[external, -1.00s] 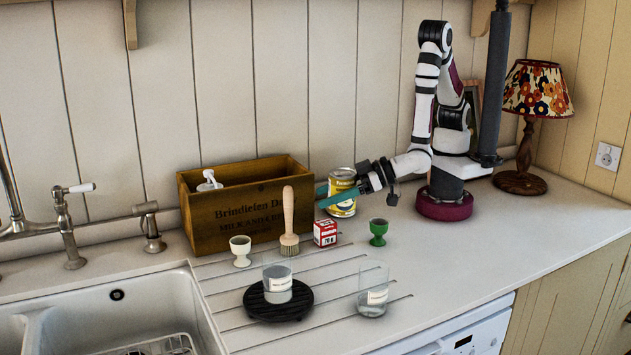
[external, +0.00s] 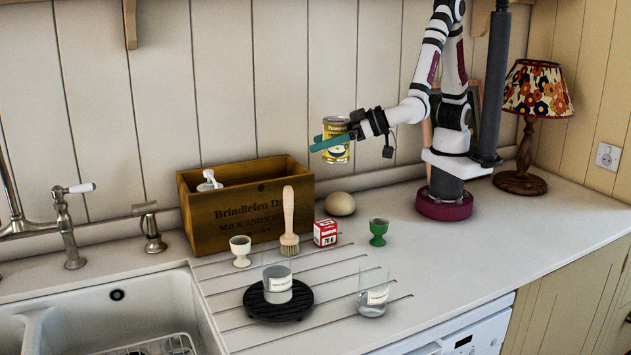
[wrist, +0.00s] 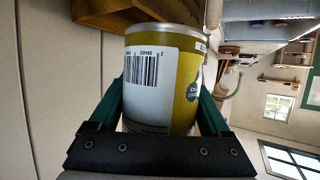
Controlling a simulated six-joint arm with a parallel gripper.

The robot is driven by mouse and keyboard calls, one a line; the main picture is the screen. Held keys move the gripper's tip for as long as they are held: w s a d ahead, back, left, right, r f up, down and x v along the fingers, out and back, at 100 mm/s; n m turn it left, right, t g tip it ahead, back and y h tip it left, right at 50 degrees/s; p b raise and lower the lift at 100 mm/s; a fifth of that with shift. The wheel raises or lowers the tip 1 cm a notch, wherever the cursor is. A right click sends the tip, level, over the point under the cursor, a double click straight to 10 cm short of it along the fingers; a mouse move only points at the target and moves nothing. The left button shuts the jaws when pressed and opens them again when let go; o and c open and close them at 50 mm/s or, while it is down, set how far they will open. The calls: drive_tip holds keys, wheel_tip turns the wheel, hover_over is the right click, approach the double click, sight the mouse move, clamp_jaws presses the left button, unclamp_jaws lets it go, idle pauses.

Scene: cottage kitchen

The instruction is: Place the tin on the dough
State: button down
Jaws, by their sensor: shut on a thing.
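The yellow tin (external: 337,153) is held upright in the air by my gripper (external: 330,143), whose teal fingers are shut around its sides. In the wrist view the tin (wrist: 162,85) fills the space between the fingers, with its barcode label facing the camera. The dough (external: 340,203), a pale beige round ball, sits on the counter by the wall, to the right of the wooden crate. The tin is well above the dough and apart from it.
The wooden crate (external: 245,212) stands left of the dough. A wooden-handled brush (external: 289,225), a small red box (external: 325,233) and a green egg cup (external: 378,231) stand in front. Two glasses, one on a black trivet (external: 300,306), stand nearer the front.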

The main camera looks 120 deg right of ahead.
drive_tip(key=s+d+m+g+h, duration=0.4)
drive_tip(key=s+d+m, duration=0.1)
drive_tip(key=d, duration=0.4)
drive_tip(key=m+g+h, duration=0.2)
drive_tip(key=m+g, duration=0.2)
hover_over(339, 177)
drive_tip(key=d, duration=0.5)
drive_tip(key=f, duration=1.5)
drive_tip(key=shift+s+d+f, duration=0.15)
drive_tip(key=shift+s, duration=0.1)
drive_tip(key=shift+f, duration=0.15)
unclamp_jaws()
